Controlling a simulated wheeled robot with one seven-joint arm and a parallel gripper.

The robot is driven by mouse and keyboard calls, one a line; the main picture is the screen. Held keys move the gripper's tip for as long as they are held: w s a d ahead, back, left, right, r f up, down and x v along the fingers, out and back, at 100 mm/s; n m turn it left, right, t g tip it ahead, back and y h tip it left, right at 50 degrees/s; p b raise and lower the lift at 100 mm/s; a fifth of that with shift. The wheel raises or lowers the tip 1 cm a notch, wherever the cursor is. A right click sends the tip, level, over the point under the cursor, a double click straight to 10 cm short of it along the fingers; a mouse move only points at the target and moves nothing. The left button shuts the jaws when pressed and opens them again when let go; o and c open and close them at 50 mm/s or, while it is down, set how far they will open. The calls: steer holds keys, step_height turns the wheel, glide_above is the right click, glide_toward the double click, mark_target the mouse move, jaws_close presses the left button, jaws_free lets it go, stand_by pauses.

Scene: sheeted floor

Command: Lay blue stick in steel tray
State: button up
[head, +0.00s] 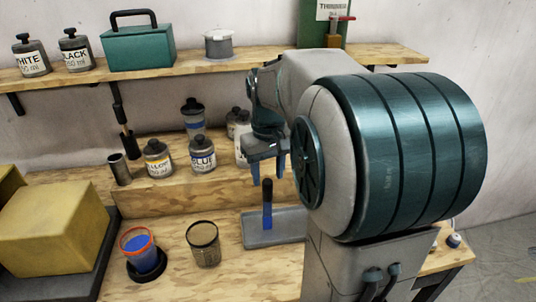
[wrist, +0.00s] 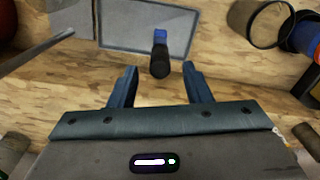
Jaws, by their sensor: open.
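The blue stick (head: 267,218) has a dark handle end uppermost and a blue end below. It looks roughly upright over the steel tray (head: 290,227), a shallow grey tray on the bench. In the wrist view the stick (wrist: 160,37) shows its blue end over the tray (wrist: 120,35), with its dark end nearer the camera. I cannot tell whether its lower end touches the tray. My gripper (head: 268,172) is open above the stick, fingers pointing down. In the wrist view the fingertips (wrist: 160,69) are apart on either side of the dark end, without visible contact.
A clear jar (head: 204,251) stands left of the tray. Farther left, an orange-rimmed cup of blue paint (head: 139,246) sits on a black base, near a yellow block (head: 55,236).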

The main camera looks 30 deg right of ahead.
step_height(320, 180, up, 5)
steer(key=shift+f, duration=0.1)
steer(key=shift+a+r, duration=0.1)
steer(key=shift+r, duration=0.45)
steer(key=s+a+f+t, duration=0.3)
steer(key=s+a+f, duration=0.6)
steer(key=s, duration=0.4)
steer(key=shift+s+f, duration=0.25)
steer(key=shift+f, duration=0.4)
steer(key=shift+a, duration=0.1)
